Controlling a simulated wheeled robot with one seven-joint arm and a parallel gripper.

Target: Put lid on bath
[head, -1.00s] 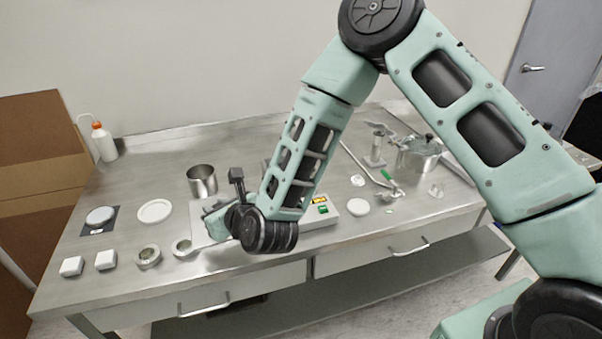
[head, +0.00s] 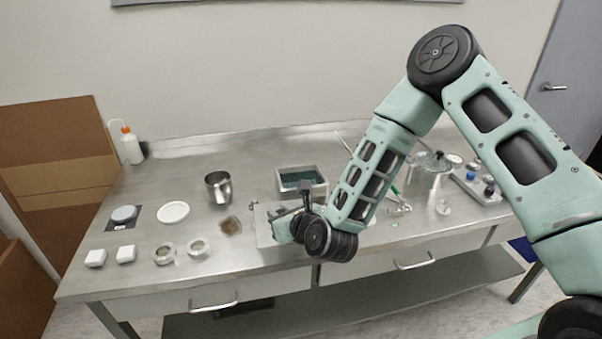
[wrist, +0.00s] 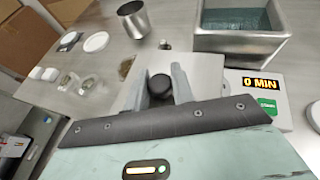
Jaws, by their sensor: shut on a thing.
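The bath (head: 302,172) is a rectangular steel basin of blue-green liquid, open at the top, at the middle of the bench. It also shows at the upper right of the wrist view (wrist: 238,44), with a "0 MIN" display (wrist: 262,83) in front. The lid (wrist: 208,72) is a flat grey plate with a black knob. My gripper (wrist: 160,84) is shut on that knob, a finger on each side. In the head view my gripper (head: 287,227) and the lid (head: 263,222) are in front of the bath. The lid's height above the bench is unclear.
A steel beaker (head: 218,188) stands left of the bath. A small brown square (head: 230,226) and glass dishes (head: 165,252) lie left of the lid. A hotplate with bottles (head: 475,187) is at the right. Bare bench lies around the beaker.

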